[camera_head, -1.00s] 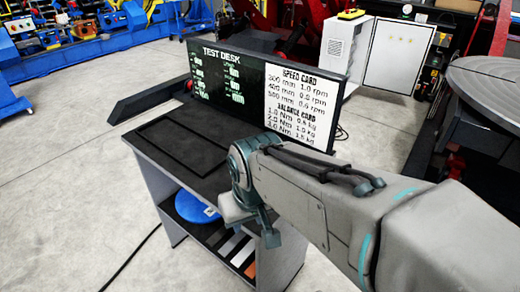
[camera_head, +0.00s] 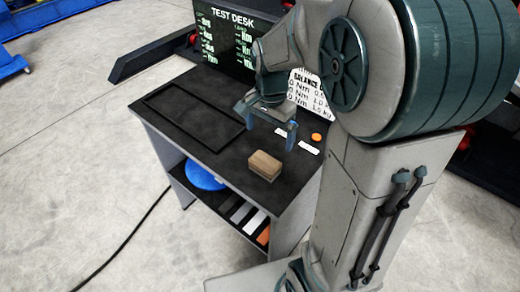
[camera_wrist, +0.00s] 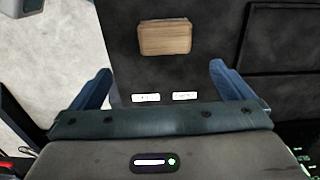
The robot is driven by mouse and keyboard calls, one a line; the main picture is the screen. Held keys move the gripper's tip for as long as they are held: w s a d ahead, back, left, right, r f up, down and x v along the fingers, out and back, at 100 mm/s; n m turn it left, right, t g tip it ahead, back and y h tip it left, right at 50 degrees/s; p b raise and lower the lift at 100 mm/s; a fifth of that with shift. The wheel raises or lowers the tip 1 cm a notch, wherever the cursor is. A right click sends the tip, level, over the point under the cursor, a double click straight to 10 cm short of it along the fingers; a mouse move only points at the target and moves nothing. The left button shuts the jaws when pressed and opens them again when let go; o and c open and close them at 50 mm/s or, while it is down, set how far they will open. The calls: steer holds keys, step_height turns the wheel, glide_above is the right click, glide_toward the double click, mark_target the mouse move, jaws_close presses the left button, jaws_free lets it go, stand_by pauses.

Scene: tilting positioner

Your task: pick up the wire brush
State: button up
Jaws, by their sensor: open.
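The wire brush appears as a brown, wood-coloured block (camera_head: 264,166) lying on the dark desk top near its front right edge. It also shows at the top of the wrist view as a wooden block (camera_wrist: 165,38). No bristles are visible. My gripper (camera_head: 268,122) is above the desk, behind the block in the head view, with its fingers apart and nothing between them. In the wrist view the two blue fingers of my gripper (camera_wrist: 160,71) are spread wide, and the block lies beyond their tips, apart from them.
The desk (camera_head: 190,80) has an outlined rectangle on its left. Two white labels and an orange disc (camera_head: 316,137) lie behind the block. The Test Desk board (camera_head: 232,38) stands at the back edge. A blue disc (camera_head: 203,176) and several coloured strips sit on the shelf below.

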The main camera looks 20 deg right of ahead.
mark_target(266, 160)
step_height(266, 160, down, 8)
steer(key=shift+w+a, duration=0.1)
steer(key=shift+w, duration=0.05)
steer(key=shift+w+a+f+p, duration=0.1)
steer(key=shift+w+f+p, duration=0.1)
steer(key=shift+f, duration=1.3)
steer(key=shift+w+f+p, duration=0.1)
steer(key=shift+f+p, duration=0.1)
steer(key=shift+f, duration=1.3)
steer(key=shift+c, duration=0.3)
steer(key=c, duration=0.9)
